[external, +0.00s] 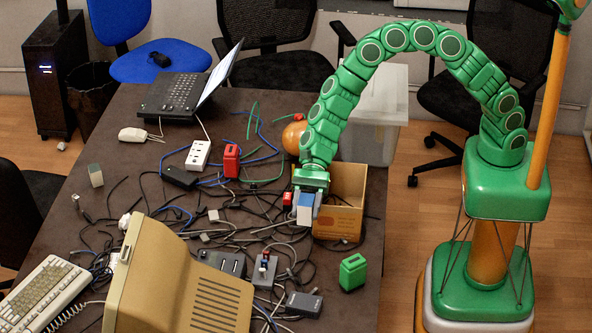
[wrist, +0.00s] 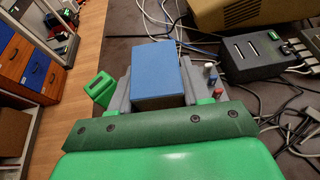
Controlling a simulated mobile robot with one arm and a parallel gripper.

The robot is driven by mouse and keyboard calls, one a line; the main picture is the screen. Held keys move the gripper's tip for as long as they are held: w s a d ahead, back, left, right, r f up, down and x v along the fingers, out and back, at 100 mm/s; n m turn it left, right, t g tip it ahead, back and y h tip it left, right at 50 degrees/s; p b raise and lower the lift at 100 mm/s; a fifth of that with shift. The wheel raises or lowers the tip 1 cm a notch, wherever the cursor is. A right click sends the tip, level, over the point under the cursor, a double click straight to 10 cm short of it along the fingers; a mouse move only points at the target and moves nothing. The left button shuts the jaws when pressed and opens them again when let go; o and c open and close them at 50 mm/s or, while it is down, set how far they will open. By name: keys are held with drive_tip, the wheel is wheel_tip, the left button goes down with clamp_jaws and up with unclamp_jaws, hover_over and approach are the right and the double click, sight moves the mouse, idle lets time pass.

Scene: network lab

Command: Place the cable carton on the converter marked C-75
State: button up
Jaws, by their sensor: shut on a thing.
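My gripper (external: 306,212) points down at the right part of the table, beside the left side of an open cardboard box. It is shut on a small carton with a blue top and pale sides (external: 305,214). This carton fills the space between my grey fingers in the wrist view (wrist: 156,72). I cannot tell whether its underside touches anything. A black converter-like box (external: 304,304) and a dark slotted box (external: 222,263) lie nearby; the slotted box also shows in the wrist view (wrist: 255,55). No C-75 mark is readable on anything.
The open cardboard box (external: 338,222) stands right of my gripper. A green can-shaped block (external: 353,273) is near the right table edge. A beige monitor (external: 185,285), loose cables, a red block (external: 231,161) and a white power strip (external: 198,154) crowd the table (external: 350,310).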

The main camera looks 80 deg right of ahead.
drive_tip(key=shift+n+g, duration=0.4)
drive_tip(key=shift+g, duration=0.1)
drive_tip(key=s+a, duration=0.3)
drive_tip(key=s, duration=0.1)
drive_tip(key=s+a, duration=0.3)
drive_tip(key=s, duration=0.1)
drive_tip(key=s+a, duration=0.3)
drive_tip(key=shift+s+a+r, duration=0.1)
drive_tip(key=shift+s+r, duration=0.3)
drive_tip(key=w+a+f, duration=0.4)
drive_tip(key=w+a, duration=0.3)
hover_over(304, 302)
drive_tip(key=shift+s+d+f, duration=0.1)
drive_tip(key=shift+d+f, duration=0.05)
drive_tip(key=shift+f, duration=1.2)
drive_tip(key=shift+d+f, duration=0.1)
drive_tip(key=shift+f, duration=1.25)
drive_tip(key=shift+f, duration=0.1)
drive_tip(key=shift+a+f, duration=0.15)
drive_tip(key=shift+f, duration=1.5)
drive_tip(key=shift+f, duration=0.15)
